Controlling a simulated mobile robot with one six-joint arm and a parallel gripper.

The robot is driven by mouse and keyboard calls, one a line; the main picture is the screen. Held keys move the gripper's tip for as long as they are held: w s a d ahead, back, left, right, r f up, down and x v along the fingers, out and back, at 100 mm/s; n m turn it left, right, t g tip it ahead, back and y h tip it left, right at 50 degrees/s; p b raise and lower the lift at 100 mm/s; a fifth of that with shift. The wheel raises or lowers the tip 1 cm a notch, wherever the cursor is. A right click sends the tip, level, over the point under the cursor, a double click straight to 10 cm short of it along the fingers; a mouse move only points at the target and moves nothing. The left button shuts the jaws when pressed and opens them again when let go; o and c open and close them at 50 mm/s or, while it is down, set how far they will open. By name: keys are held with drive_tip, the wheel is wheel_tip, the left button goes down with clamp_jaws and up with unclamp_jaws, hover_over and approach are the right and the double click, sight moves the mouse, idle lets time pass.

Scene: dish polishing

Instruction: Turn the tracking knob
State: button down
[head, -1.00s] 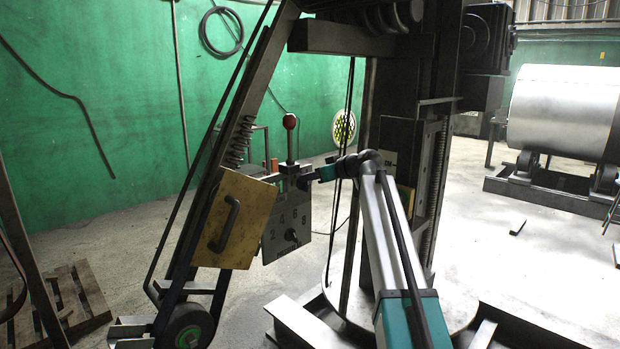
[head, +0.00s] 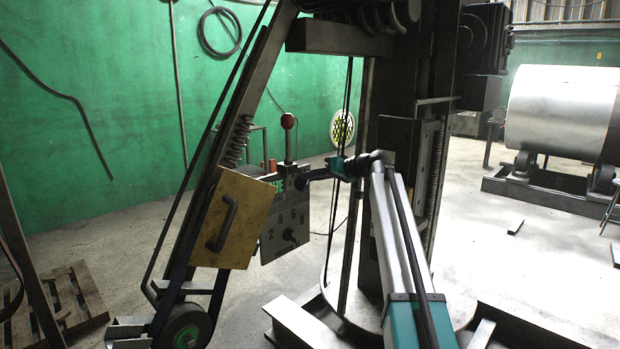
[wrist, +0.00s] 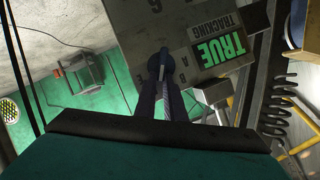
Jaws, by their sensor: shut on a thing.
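The grey control panel (head: 283,228) carries a green TRUE label, which reads TRUE TRACKING upside down in the wrist view (wrist: 215,42). My gripper (head: 301,182) reaches in from the right beside that label, its dark fingers level with the panel's upper right part. In the wrist view my gripper (wrist: 166,72) has its fingers close together, tips over the panel near its left edge. They are shut on the tracking knob, mostly hidden; a small grey part of it (wrist: 164,58) shows between the tips.
A yellow plate (head: 235,218) with a black handle is left of the panel. A lower dial knob (head: 289,236) sits among the numbers. A red-ball lever (head: 288,121) stands above. The machine's dark column (head: 398,150) is behind my arm. Open floor lies left and right.

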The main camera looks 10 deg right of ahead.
drive_tip(key=shift+w+d+f+m+y, duration=0.1)
drive_tip(key=shift+w+d+m+y, duration=0.05)
drive_tip(key=shift+m+y, duration=0.5)
drive_tip(key=c, duration=1.8)
unclamp_jaws()
drive_tip(key=shift+c, duration=0.2)
drive_tip(key=shift+d, duration=0.1)
drive_tip(key=b+v, duration=0.2)
drive_tip(key=v, duration=1.1)
drive_tip(key=shift+d+r, duration=0.2)
drive_tip(key=shift+r, duration=0.05)
